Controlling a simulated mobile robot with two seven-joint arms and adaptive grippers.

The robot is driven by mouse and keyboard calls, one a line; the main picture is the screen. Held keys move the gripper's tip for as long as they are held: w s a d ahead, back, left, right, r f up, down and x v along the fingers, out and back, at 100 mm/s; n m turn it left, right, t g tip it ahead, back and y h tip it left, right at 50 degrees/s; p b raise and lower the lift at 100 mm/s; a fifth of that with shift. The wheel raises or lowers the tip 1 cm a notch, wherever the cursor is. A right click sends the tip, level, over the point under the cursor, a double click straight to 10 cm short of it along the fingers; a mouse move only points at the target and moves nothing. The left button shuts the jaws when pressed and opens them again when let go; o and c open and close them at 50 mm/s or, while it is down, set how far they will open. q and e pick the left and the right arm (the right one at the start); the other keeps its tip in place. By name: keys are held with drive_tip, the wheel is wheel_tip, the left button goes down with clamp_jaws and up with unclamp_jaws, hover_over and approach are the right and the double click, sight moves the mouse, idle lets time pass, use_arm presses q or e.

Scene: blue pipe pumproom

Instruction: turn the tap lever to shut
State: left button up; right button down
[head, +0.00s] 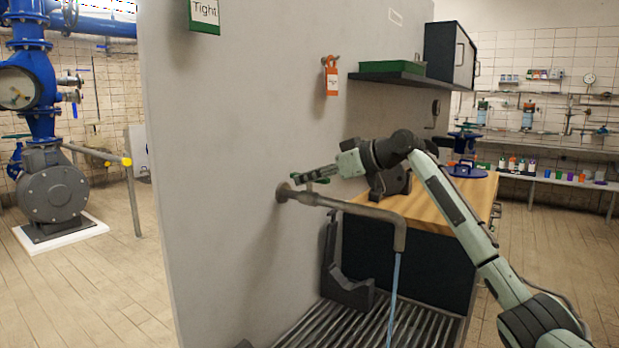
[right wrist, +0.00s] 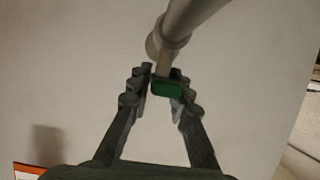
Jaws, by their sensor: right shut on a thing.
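The tap (head: 345,206) is a grey metal pipe that comes out of the light grey panel and bends down at its spout. A thin blue stream of water (head: 395,290) runs from the spout toward the slatted grate. The green-tipped tap lever (right wrist: 167,89) sits on top of the pipe near the wall end. My right gripper (head: 308,176) reaches in from the right above the pipe. In the right wrist view its fingers (right wrist: 160,92) are on both sides of the lever and shut on it. My left gripper is not in view.
The slatted metal grate (head: 340,325) lies below the tap. A wooden-topped bench (head: 425,205) stands behind my right arm. A dark shelf (head: 400,79) and an orange tag (head: 332,80) are on the panel (head: 235,130) above. Open floor (head: 100,270) lies left of the panel.

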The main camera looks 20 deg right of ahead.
drive_tip(key=m+t+h, duration=0.1)
drive_tip(key=m+h, duration=0.1)
drive_tip(key=m+t+h, duration=0.1)
drive_tip(key=m+h, duration=0.1)
drive_tip(key=h, duration=0.1)
drive_tip(key=shift+a+m+t, duration=0.1)
drive_tip(key=shift+m+t, duration=0.2)
drive_tip(key=shift+m, duration=0.1)
drive_tip(key=m+h, duration=0.4)
drive_tip(key=h, duration=0.1)
drive_tip(key=shift+a+m, duration=0.1)
drive_tip(key=shift+m, duration=0.2)
drive_tip(key=m+g+h, duration=0.1)
drive_tip(key=m+h, duration=0.3)
drive_tip(key=h, duration=0.1)
drive_tip(key=shift+m+g, duration=0.3)
drive_tip(key=shift+g, duration=0.1)
drive_tip(key=shift+d+f+m+g+h, duration=0.1)
drive_tip(key=shift+d+m+g+h, duration=0.1)
drive_tip(key=shift+m+g+h, duration=1.7)
drive_tip(key=shift+m, duration=0.3)
drive_tip(key=c, duration=1.4)
unclamp_jaws()
